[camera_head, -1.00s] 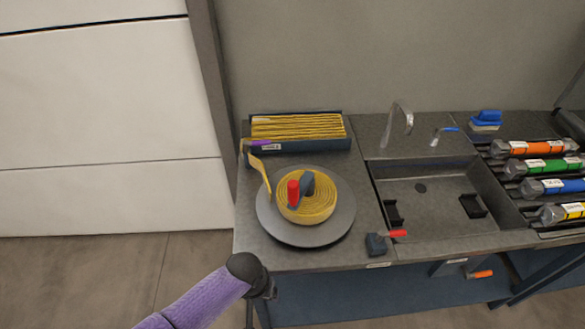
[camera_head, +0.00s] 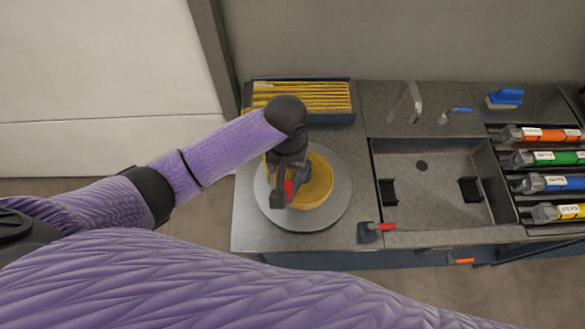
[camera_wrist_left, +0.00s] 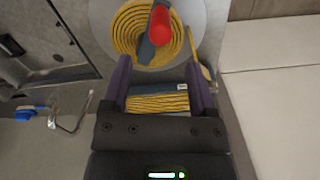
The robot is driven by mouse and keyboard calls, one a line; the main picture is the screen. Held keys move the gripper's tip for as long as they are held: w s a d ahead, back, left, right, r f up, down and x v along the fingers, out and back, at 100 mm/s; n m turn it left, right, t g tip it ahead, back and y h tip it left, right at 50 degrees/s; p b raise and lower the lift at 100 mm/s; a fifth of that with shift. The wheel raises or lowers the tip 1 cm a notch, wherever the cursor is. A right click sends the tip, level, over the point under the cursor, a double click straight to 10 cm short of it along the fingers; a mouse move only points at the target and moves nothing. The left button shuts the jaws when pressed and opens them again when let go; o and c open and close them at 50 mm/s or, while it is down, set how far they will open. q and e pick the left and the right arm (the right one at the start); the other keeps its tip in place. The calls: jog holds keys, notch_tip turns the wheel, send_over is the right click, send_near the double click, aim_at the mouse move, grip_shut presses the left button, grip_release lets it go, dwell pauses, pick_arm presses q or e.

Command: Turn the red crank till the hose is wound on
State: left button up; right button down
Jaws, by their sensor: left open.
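The red crank handle (camera_head: 289,188) stands on a dark crank arm over the yellow hose coil (camera_head: 320,182). The coil lies flat on a round grey disc (camera_head: 337,207) at the left end of the bench. My left gripper (camera_head: 285,185) is over the coil in the head view and hides much of the crank. In the left wrist view, my left gripper (camera_wrist_left: 163,72) is open and empty between its fingers. There the red handle (camera_wrist_left: 160,25) shows beyond the fingertips, roughly in line with the gap. The strip of hose shows beside the disc (camera_wrist_left: 203,62). My right gripper is out of view.
A dark bin of folded yellow hose (camera_head: 330,117) sits behind the disc. Coloured cylinders (camera_head: 548,158) lie in a rack at far right.

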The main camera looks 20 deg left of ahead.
pick_arm(q)
jog(key=f, duration=0.3)
jog(key=f+b, duration=0.1)
jog(key=f, duration=0.2)
jog(key=f+b, duration=0.1)
jog(key=f, duration=0.2)
jog(key=shift+s, duration=0.3)
grip_shut()
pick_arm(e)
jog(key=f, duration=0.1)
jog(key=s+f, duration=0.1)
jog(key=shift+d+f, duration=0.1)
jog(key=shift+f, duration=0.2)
